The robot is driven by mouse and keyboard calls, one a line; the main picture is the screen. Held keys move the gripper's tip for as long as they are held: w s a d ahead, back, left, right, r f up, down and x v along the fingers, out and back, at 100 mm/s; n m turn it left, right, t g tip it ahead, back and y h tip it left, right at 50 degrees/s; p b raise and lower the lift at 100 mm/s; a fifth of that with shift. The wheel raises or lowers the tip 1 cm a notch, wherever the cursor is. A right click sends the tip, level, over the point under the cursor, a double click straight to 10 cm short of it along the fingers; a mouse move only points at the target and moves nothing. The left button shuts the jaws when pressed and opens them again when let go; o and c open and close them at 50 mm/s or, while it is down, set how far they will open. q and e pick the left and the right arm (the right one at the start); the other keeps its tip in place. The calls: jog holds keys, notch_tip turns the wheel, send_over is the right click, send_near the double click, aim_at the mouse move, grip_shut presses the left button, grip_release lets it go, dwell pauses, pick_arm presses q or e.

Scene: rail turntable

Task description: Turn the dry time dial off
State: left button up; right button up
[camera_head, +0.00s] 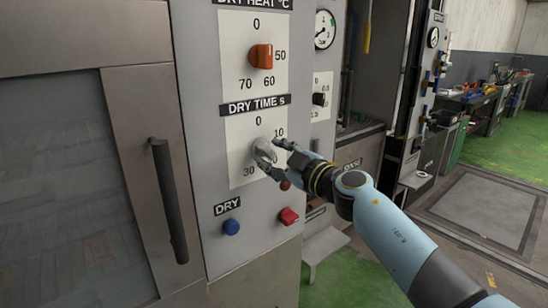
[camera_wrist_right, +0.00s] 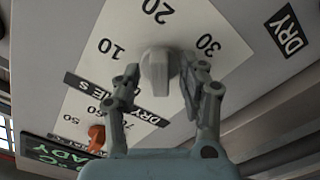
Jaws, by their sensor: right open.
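The dry time dial (camera_head: 264,147) is a pale grey knob on a white plate under the "DRY TIME S" label, with numbers 0, 10 and 30 visible around it. In the right wrist view the dial (camera_wrist_right: 156,72) shows between my fingers, with 10, 20 and 30 printed beyond it. My right gripper (camera_head: 271,152) is at the dial, open, with one finger on each side of the knob. Whether a finger touches it, and which number it points at, I cannot tell. My left gripper is not in view.
Above is the orange dry heat dial (camera_head: 261,56). A dark door handle (camera_head: 168,200) stands out at left. A small black knob (camera_head: 319,99) and a gauge (camera_head: 324,29) are at right.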

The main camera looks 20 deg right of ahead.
grip_shut()
